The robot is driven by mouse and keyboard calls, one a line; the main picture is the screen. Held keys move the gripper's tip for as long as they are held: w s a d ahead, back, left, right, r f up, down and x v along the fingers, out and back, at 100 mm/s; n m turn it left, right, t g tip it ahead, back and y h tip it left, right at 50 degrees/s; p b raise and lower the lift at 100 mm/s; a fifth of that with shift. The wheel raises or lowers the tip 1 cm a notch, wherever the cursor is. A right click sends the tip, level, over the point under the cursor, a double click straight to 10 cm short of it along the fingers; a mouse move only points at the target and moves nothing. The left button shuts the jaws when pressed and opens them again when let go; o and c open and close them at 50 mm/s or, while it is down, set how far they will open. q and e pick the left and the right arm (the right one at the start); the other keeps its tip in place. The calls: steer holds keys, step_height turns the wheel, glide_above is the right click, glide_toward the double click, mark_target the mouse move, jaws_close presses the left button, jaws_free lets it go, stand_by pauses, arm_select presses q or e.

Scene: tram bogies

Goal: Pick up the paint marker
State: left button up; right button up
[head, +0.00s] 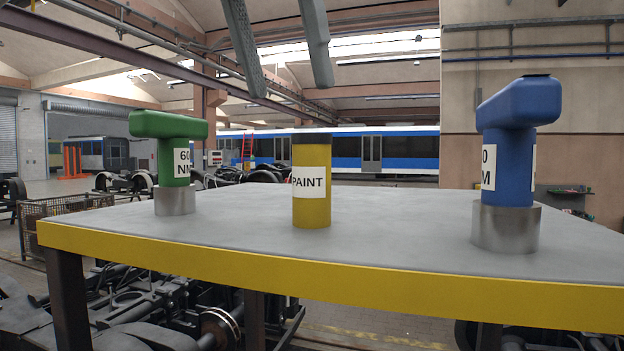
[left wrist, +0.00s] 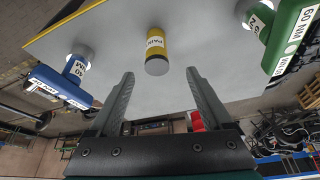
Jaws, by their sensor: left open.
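The paint marker (head: 311,210) is a yellow cylinder with a black top and a white label reading PAINT. It stands upright on the grey table top (head: 400,215) with a yellow edge, near the middle. My left gripper (head: 290,88) hangs above it in the head view, open and empty, with its fingers coming down from the top edge. In the left wrist view the fingers (left wrist: 160,73) are spread wide, and the marker (left wrist: 156,45) lies beyond the fingertips, lined up with the gap. The fingers do not touch it. My right gripper is not in view.
A green 60 NM tool (head: 170,130) stands in a metal socket left of the marker. A blue tool (head: 515,150) stands in a similar socket to the right. Bogie parts (head: 180,305) lie below, and a blue-white tram (head: 400,150) stands behind.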

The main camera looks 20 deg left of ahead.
mark_target(316, 188)
arm_select(q)
steer(key=x, duration=0.7)
steer(key=shift+w+f, duration=0.2)
steer(key=shift+s+d+x, duration=0.15)
steer(key=shift+x, duration=1.2)
steer(key=shift+s+d+x, duration=0.1)
steer(key=shift+d+x, duration=0.05)
steer(key=shift+x, duration=1.2)
jaws_close()
